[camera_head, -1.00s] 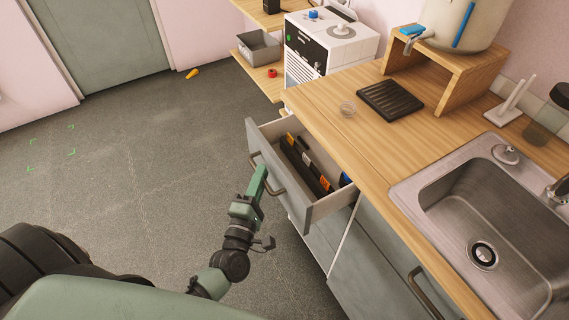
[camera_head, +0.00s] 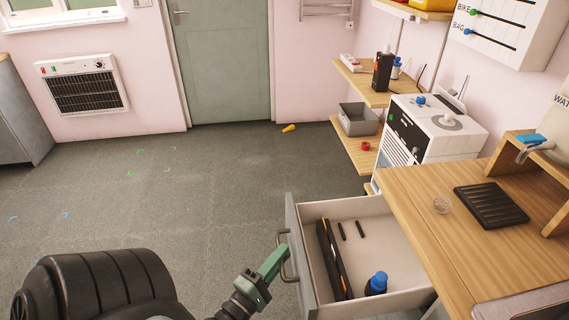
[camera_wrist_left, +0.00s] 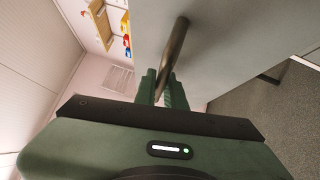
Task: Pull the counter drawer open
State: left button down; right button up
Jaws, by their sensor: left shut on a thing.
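The counter drawer (camera_head: 360,213) stands well out from the wooden counter in the head view. It is a light box with a grey front. Inside are a long black bar (camera_head: 334,262), two small black pieces and a blue-capped item (camera_head: 377,283). My left gripper (camera_head: 279,258) is at the drawer's bar handle (camera_head: 285,255). In the left wrist view, the handle (camera_wrist_left: 174,48) passes between the green fingers of the left gripper (camera_wrist_left: 163,86), which are shut on it. My right gripper is not in view.
A white machine (camera_head: 430,130) and wooden shelves stand behind. A small yellow thing (camera_head: 288,128) lies on the floor. The floor left of the drawer is mostly clear.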

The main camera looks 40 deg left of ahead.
pick_arm(q)
jog(key=c, duration=1.5)
grip_release()
jog(key=shift+s+d+f+b, duration=0.15)
jog(key=shift+s+f+b, duration=0.1)
jog(key=shift+s, duration=1.05)
jog(key=shift+s+d+f+b, duration=0.15)
jog(key=shift+s+d+b, duration=0.05)
jog(key=shift+s, duration=1.05)
jog(key=shift+s+d+f+b, duration=0.15)
jog(key=shift+s+f+b, duration=0.1)
jog(key=shift+s, duration=1.05)
